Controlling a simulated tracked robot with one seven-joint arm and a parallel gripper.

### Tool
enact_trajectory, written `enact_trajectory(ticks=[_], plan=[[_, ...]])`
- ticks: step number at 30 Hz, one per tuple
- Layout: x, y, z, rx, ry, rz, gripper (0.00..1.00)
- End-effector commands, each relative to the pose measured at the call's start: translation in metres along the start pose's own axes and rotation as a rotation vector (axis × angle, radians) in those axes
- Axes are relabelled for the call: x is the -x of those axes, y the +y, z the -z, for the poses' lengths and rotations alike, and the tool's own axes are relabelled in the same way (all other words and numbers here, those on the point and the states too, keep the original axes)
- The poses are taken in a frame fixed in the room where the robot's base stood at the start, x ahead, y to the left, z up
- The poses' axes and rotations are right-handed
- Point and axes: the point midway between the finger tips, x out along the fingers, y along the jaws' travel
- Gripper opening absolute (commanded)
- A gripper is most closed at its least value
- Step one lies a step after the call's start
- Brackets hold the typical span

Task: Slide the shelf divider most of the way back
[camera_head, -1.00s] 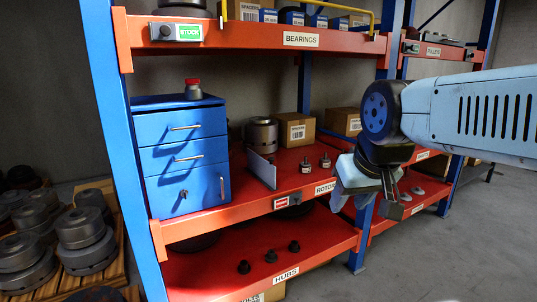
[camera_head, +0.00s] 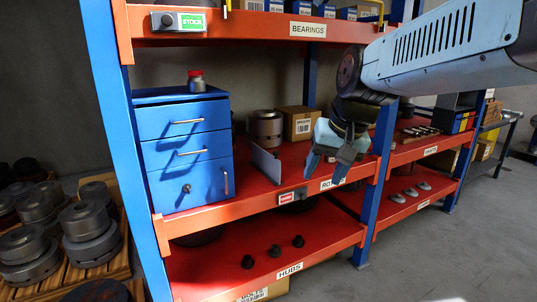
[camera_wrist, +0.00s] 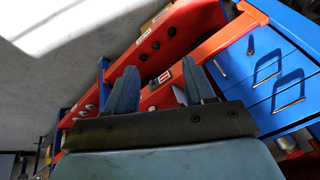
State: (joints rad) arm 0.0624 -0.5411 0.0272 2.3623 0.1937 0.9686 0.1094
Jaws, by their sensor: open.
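The shelf divider (camera_head: 266,165) is a thin grey upright plate on the red middle shelf (camera_head: 240,203), right of the blue drawer cabinet. In the head view my gripper (camera_head: 325,172) hangs at the shelf's front, to the right of the divider and apart from it. Its two blue-grey fingers are spread, with nothing seen between them. In the wrist view the open fingers of my gripper (camera_wrist: 161,70) point toward the shelf fronts. A pale sliver beside the right finger there may be the divider; I cannot tell.
The blue cabinet (camera_head: 186,150) carries a red-capped jar (camera_head: 196,81). Behind the divider stand a metal rotor (camera_head: 265,128) and a cardboard box (camera_head: 298,122). The upper shelf (camera_head: 235,26) overhangs. A blue post (camera_head: 376,190) stands right of my gripper. Dark hubs (camera_head: 274,252) sit below.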

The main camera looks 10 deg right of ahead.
Motion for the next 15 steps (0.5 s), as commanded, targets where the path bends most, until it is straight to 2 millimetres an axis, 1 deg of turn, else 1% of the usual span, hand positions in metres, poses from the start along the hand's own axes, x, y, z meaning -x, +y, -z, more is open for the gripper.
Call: enact_trajectory(ticks=[1, 8, 14, 15], plan=[[-0.005, -0.005, 0.013, -0.050, -0.031, 0.019, 0.54], [-0.026, -0.029, 0.069, -0.280, -0.157, 0.120, 0.54], [-0.052, -0.044, 0.120, -0.480, -0.271, 0.211, 0.54], [-0.057, -0.047, 0.131, -0.518, -0.293, 0.230, 0.54]])
